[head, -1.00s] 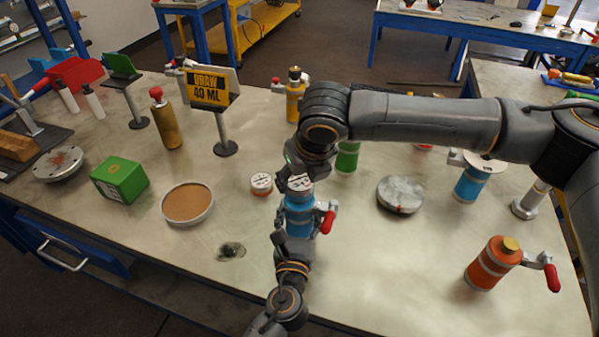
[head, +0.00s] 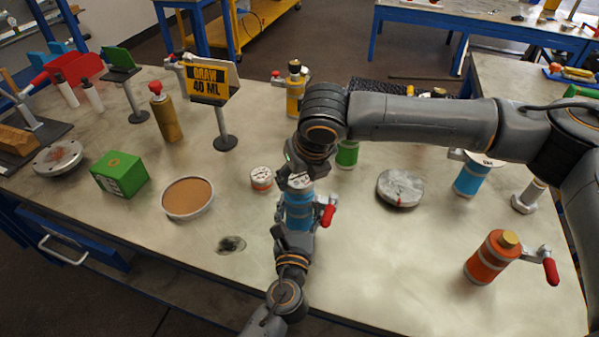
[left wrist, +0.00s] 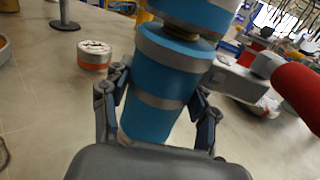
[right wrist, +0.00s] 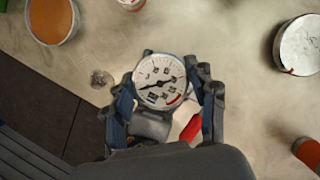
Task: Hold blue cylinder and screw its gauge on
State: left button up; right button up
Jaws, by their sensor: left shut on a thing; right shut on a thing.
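The blue cylinder (head: 299,213) with pale bands and a red-handled side valve (head: 328,214) stands upright near the table's front. My left gripper (head: 296,238) is shut around its body; the left wrist view shows a finger on each side of the cylinder (left wrist: 165,70). A round gauge with a white dial (right wrist: 160,80) sits over the cylinder's top. In the left wrist view its blue-banded underside (left wrist: 195,12) is above a brass neck. My right gripper (head: 301,179) points down from above, shut on the gauge, fingers at either side. Whether the threads are engaged cannot be seen.
An orange-banded gauge (head: 261,179) lies just left of the cylinder. A cork-coloured disc (head: 187,198), a green box (head: 120,174), a grey flange (head: 400,188) and an orange cylinder (head: 491,257) stand around. A green cylinder (head: 347,154) is close behind my right wrist.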

jog(key=shift+f, duration=0.25)
